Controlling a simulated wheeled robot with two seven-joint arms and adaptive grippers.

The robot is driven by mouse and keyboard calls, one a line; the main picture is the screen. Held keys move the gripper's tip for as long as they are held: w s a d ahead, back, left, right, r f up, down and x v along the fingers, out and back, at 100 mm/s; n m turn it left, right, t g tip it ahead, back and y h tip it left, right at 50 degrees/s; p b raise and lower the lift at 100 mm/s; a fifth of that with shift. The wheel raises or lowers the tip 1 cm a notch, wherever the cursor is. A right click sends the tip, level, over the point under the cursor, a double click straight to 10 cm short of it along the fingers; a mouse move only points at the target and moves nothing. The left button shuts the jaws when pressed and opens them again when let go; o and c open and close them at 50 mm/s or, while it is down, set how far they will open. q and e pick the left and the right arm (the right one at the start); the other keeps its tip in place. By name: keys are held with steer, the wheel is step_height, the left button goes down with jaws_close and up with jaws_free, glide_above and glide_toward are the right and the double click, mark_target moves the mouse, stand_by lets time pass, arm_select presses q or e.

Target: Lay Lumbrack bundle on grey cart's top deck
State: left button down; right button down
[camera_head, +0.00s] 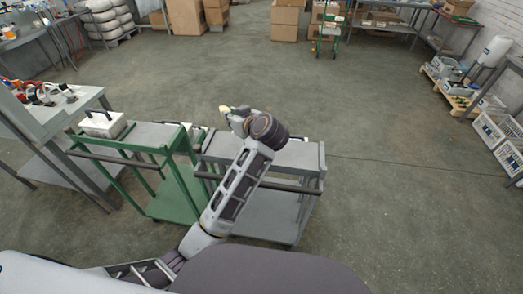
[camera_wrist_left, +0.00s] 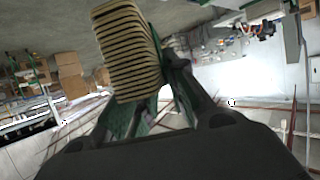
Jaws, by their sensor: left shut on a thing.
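The Lumbrack bundle (camera_wrist_left: 128,50) is a tan stack of thin layers in the left wrist view. My left gripper (camera_wrist_left: 152,100) is shut on it. In the head view only a small pale end of the bundle (camera_head: 225,110) shows beyond my left gripper (camera_head: 236,118), which is largely hidden by my wrist. The grey cart (camera_head: 295,153) has a grey top deck and a lower shelf. My forearm crosses in front of the cart and hides part of its deck. The gripper appears near the deck's far left edge; its height above cannot be told. My right gripper is not in view.
A green cart (camera_head: 150,134) stands close on the left, with a white box (camera_head: 102,124) on its top. A workbench with tools (camera_head: 45,95) is further left. The visible right part of the grey deck looks clear. Open floor (camera_head: 400,180) lies to the right.

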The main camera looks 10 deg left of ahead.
arm_select(q)
steer(key=shift+f, duration=0.35)
step_height(320, 180, down, 4)
steer(key=shift+r, duration=0.1)
steer(key=shift+f, duration=0.2)
steer(key=shift+f+b, duration=0.3)
steer(key=shift+f, duration=0.2)
step_height(320, 180, down, 3)
steer(key=shift+f, duration=0.55)
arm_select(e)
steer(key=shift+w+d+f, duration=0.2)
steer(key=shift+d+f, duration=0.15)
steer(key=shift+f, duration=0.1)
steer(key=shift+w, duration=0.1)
